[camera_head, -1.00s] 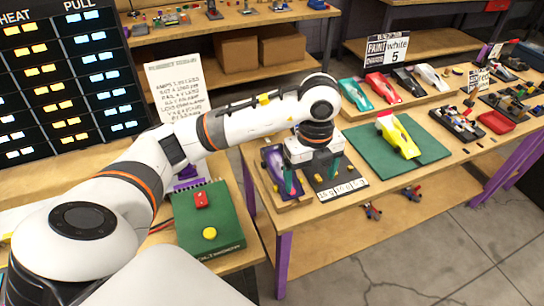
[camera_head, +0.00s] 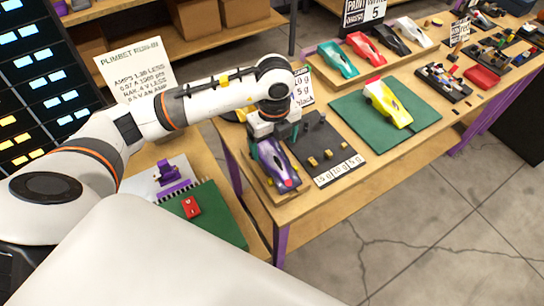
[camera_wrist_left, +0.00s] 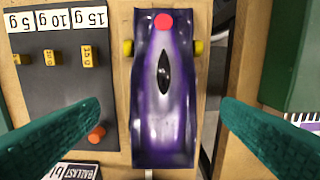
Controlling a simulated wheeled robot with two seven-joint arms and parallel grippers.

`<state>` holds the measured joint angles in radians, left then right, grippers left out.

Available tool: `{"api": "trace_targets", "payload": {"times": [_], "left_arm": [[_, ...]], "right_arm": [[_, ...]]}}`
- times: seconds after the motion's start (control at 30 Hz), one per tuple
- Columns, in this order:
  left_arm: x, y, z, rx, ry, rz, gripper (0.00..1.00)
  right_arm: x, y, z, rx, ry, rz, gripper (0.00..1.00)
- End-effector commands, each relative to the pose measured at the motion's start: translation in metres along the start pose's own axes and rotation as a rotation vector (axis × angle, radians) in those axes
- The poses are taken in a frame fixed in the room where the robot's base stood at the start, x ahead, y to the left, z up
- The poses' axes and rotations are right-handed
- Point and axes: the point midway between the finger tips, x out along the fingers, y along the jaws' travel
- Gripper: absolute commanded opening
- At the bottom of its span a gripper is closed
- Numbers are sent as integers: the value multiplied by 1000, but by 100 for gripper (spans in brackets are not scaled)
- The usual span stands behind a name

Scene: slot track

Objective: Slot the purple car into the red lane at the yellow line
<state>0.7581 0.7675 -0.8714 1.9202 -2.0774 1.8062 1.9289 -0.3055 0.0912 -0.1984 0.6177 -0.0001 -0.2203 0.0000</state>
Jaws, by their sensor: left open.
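The purple car (camera_head: 274,162) sits on a wooden board (camera_head: 264,182) at the near left corner of the work table. In the left wrist view the purple car (camera_wrist_left: 164,95) lies lengthwise, with a red disc at one end and yellow wheels. My left gripper (camera_head: 272,140) is directly over the car. Its two green fingers (camera_wrist_left: 160,120) are spread wide on either side of the car with nothing between them touching it. No red lane and no yellow line can be made out. My right gripper is not in view.
A dark weight tray (camera_head: 322,150) with small yellow blocks stands close beside the car. A yellow car (camera_head: 388,103) rests on a green mat (camera_head: 350,108). Several other cars stand on a board behind. A green box with a red button (camera_head: 191,206) is at lower left.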

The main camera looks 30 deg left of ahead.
Motion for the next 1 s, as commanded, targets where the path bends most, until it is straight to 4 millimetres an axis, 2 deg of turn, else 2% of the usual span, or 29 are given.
{"api": "trace_targets", "payload": {"times": [0.17,0.4,0.7,1.0], "left_arm": [[15,-3,0,1,-2,-3,87],[49,-4,0,1,-2,0,87],[54,-4,0,1,-1,2,86],[54,-4,0,1,-1,2,37]], "right_arm": [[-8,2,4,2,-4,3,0],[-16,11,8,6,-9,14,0],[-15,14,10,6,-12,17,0],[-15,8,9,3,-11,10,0]]}}
